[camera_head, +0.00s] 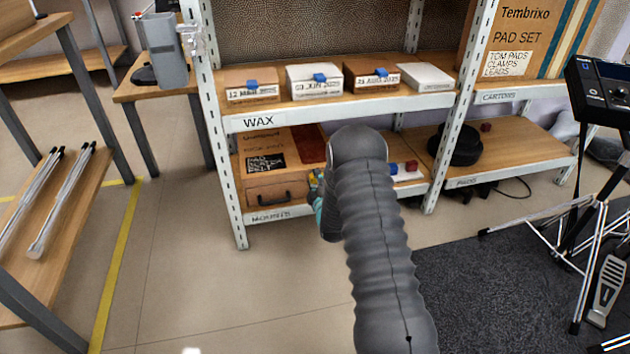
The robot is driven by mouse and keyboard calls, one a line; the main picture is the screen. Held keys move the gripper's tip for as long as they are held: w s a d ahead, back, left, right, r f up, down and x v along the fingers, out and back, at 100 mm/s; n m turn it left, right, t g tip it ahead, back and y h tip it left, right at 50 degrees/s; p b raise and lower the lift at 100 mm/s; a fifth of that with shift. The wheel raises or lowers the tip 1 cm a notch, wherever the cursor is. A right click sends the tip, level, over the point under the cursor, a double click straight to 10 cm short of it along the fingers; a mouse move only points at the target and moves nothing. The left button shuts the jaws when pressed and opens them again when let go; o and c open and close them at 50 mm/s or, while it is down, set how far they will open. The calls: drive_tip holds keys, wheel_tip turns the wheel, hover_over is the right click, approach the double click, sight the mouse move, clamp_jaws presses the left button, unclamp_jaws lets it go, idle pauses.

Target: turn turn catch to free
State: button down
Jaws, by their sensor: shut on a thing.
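A low wooden box with a drawer front and a dark handle (281,195) sits on the lower shelf, above the "MOUNTS" label. My gripper (318,187) shows only in part, at the right end of that drawer front. My thick grey arm covers most of it. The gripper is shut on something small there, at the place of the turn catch. The catch itself is hidden behind my gripper and arm, so its angle cannot be told. The drawer front looks closed.
The upper "WAX" shelf (345,106) holds several dated boxes. White shelf posts (220,120) flank the lower bay. A dark round pad (455,147) lies to the right. A drum stand (590,225) and dark carpet are at right.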

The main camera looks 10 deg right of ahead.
drive_tip(key=c, duration=0.8)
unclamp_jaws()
drive_tip(key=shift+o, duration=0.2)
drive_tip(key=s, duration=1.2)
